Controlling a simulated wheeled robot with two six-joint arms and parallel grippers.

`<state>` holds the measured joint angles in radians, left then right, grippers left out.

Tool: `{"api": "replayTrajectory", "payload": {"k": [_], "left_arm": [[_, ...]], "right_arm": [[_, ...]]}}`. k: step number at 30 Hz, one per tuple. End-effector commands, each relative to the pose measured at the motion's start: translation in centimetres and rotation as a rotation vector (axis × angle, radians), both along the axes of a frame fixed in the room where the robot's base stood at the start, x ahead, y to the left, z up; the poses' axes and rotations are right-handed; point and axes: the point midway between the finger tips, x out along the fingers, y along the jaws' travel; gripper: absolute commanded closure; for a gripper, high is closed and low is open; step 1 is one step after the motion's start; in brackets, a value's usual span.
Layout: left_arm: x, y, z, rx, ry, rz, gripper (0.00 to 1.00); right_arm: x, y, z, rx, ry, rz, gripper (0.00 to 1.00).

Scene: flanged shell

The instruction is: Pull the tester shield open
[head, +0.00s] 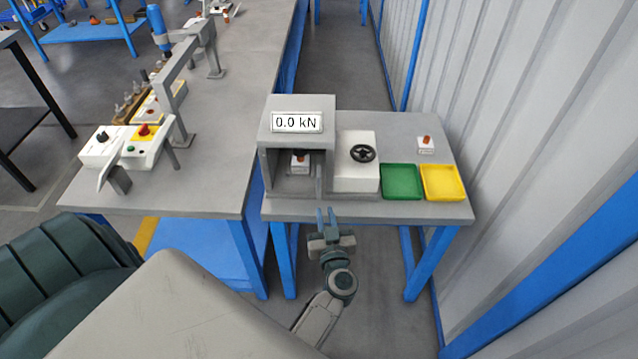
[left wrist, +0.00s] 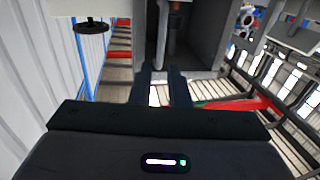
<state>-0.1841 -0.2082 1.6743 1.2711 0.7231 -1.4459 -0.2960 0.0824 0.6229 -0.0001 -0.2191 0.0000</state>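The grey tester (head: 297,114) stands on a small table, with a display reading 0.0 kN. Its front bay shows a small white block with an orange top (head: 299,161) inside. An upright grey bar (head: 319,178), which may be the shield's handle, stands at the bay's right side. A bar also shows in the left wrist view (left wrist: 162,38), ahead of the fingers. I cannot clearly make out the shield panel. My left gripper (head: 325,213) is in front of the table edge, below the bay, with a gap between its fingers and nothing held. My right gripper is not in view.
A white unit with a black handwheel (head: 362,153) adjoins the tester. A green tray (head: 402,182), a yellow tray (head: 442,182) and a small white block with an orange top (head: 426,144) are to the right. A longer grey bench (head: 225,110) stands left; a corrugated wall (head: 530,110) bounds the right.

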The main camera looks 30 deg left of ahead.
Motion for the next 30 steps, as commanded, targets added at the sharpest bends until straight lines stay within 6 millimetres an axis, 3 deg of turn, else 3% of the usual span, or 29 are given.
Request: {"api": "replayTrajectory", "payload": {"k": [18,30], "left_arm": [[7.0,6.6,0.4,0.001,0.000,0.006,0.84],[7.8,7.3,0.2,-0.001,-0.001,0.006,0.84]], "right_arm": [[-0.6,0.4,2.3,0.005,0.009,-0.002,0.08],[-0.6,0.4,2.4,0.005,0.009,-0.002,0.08]]}}
